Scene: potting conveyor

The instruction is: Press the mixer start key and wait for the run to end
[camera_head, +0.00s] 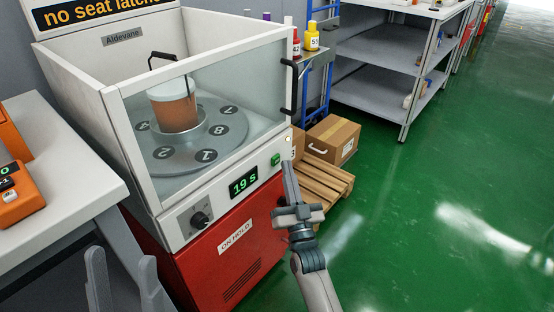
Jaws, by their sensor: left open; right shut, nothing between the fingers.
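The mixer (106,134) is a white cabinet on a red base, with a clear front window. Its green key (275,160) is on the right of the front panel. Inside, an orange-brown container with a pale top (174,106) stands upright in the hub of a numbered grey turntable (165,160). My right gripper (287,168) is shut and empty, its tips just right of the green key; I cannot tell whether they touch the panel. My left gripper (115,256) is open and empty at the lower left.
A black knob (200,219) and an "ON HOLD" label (235,236) are on the mixer's front. A white table (62,165) with orange devices stands at left. A pallet (325,177) and cardboard box (333,139) lie to the right.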

